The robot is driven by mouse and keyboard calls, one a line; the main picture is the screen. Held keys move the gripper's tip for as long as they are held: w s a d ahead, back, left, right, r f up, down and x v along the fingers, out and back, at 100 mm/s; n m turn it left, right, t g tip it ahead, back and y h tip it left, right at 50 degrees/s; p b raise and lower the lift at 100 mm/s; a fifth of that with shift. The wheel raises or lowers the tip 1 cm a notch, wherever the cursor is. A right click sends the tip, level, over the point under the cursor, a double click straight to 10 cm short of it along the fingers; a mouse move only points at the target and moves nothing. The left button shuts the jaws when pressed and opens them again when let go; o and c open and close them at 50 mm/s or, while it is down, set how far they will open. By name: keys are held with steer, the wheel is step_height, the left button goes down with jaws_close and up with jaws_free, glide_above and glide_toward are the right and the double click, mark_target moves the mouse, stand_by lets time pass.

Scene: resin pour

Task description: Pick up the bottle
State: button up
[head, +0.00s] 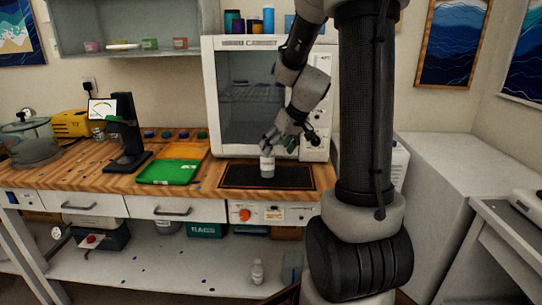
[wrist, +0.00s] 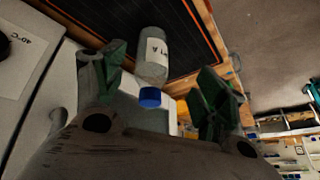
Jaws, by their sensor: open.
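The bottle (head: 267,165) is white with a pale label and stands upright on a dark mat (head: 240,177) at the front of the wooden bench. In the wrist view the green-padded fingers of my gripper (wrist: 160,95) are spread wide, one on each side of the cap, with gaps between. Whether anything touches is not clear.
A white cabinet (head: 209,70) with a glass door stands right behind the mat. A green tray (head: 170,171) and an orange tray (head: 184,150) lie left of it. A black stand (head: 128,140) is further left. Another small bottle (head: 257,272) stands on the lower shelf.

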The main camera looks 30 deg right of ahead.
steer(key=w+f+n, duration=0.1)
steer(key=w+f, duration=0.1)
steer(key=w, duration=0.1)
steer(key=w+f+n, duration=0.1)
steer(key=w+f, duration=0.1)
steer(key=f, duration=0.1)
steer(key=shift+w+a+f+t, duration=0.2)
steer(key=shift+w+f+t, duration=0.1)
steer(key=shift+w+t, duration=0.1)
steer(key=c, duration=1.3)
steer(key=shift+r, duration=0.15)
